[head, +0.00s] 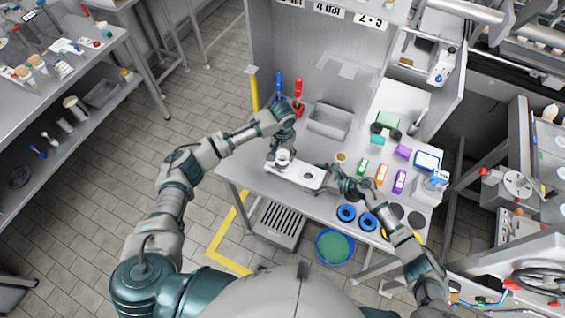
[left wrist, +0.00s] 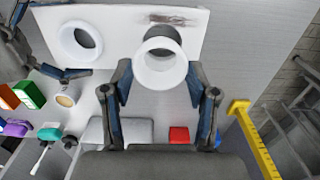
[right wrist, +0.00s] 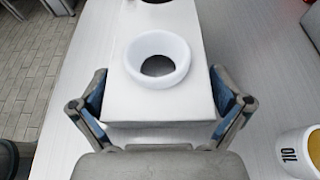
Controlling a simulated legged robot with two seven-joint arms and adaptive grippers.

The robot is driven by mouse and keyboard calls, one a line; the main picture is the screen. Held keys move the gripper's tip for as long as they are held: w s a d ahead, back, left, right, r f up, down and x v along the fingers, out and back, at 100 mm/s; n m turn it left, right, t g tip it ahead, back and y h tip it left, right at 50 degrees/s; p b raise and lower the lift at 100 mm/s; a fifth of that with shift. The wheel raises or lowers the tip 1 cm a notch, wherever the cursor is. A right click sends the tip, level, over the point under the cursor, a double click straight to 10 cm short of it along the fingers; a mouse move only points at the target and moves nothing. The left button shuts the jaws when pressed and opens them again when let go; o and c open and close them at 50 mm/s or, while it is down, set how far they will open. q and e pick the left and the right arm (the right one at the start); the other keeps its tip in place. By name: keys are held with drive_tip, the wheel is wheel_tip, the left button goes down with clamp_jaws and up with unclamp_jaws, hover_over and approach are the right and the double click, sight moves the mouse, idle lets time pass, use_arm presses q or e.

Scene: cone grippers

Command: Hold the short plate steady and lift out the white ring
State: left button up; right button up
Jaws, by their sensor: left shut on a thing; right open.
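The short white plate (head: 295,172) lies on the grey table and also shows in both wrist views (left wrist: 115,22) (right wrist: 155,104). My left gripper (head: 281,150) is shut on one white ring (left wrist: 160,66), which appears above the plate's far end, in front of a dark spot on it. A second white ring (right wrist: 157,60) sits on the plate's other end and shows in the left wrist view (left wrist: 80,42). My right gripper (right wrist: 157,102) is open, its fingers on either side of the plate's near end. I cannot tell whether they touch it.
A grey bin (head: 329,121) stands behind the plate. Red (head: 298,92) and blue bottles stand at the back left. Coloured blocks (head: 381,174) and blue rings (head: 346,213) lie to the right. A small yellow-topped cup (right wrist: 301,151) stands beside the plate.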

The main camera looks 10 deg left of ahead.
drive_tip(key=v, duration=1.2)
drive_tip(key=shift+d+f, duration=0.1)
